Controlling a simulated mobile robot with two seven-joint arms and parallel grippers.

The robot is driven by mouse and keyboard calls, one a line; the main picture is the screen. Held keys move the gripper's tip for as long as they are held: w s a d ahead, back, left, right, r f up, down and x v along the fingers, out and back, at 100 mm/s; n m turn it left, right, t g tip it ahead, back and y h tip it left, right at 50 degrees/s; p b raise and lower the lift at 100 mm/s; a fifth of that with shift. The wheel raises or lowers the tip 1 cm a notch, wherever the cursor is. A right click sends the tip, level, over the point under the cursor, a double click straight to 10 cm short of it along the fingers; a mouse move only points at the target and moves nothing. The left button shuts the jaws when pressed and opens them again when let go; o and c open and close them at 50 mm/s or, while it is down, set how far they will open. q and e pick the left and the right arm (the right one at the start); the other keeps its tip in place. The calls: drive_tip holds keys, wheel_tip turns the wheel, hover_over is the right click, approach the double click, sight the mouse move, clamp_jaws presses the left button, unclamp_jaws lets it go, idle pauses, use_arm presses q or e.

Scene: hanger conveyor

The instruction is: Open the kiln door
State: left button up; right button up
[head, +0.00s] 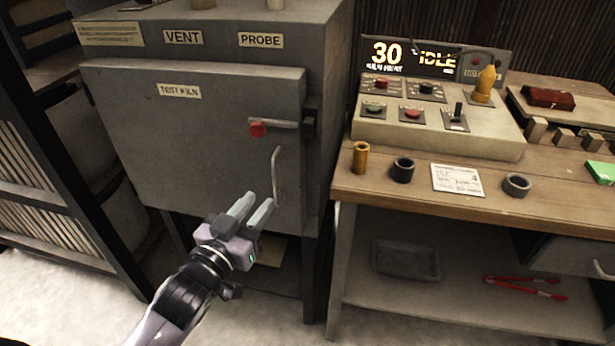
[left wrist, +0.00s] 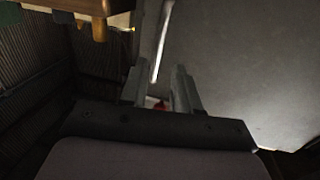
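The grey kiln door (head: 150,135) looks shut on the front of the test kiln (head: 325,60). A latch lever (head: 272,123) with a red knob (head: 257,130) lies level across its right side, reaching a dark catch (head: 310,122). Below it is the upright metal pull handle (head: 277,175). My left gripper (head: 256,202) is open and empty in front of the door, its fingertips just left of the handle's lower end. In the left wrist view the handle (left wrist: 162,40) appears between the open fingers (left wrist: 160,82); I cannot tell contact. My right gripper is out of view.
A wooden bench (head: 400,195) stands close to the right, bearing a control box (head: 435,130), a brass cylinder (head: 360,158) and dark rings. A display (head: 435,60) reads 30 and IDLE. A dark rack (head: 60,150) stands left. The floor before the kiln is clear.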

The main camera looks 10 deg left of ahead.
sight(275, 183)
use_arm(q)
drive_tip(key=shift+w+d+r, duration=0.15)
drive_tip(key=shift+w+d, duration=0.05)
drive_tip(key=shift+w, duration=0.25)
drive_tip(key=shift+w+d+r, duration=0.1)
drive_tip(key=shift+w+d, duration=0.05)
drive_tip(key=shift+w, duration=0.25)
drive_tip(key=shift+x, duration=2.9)
clamp_jaws()
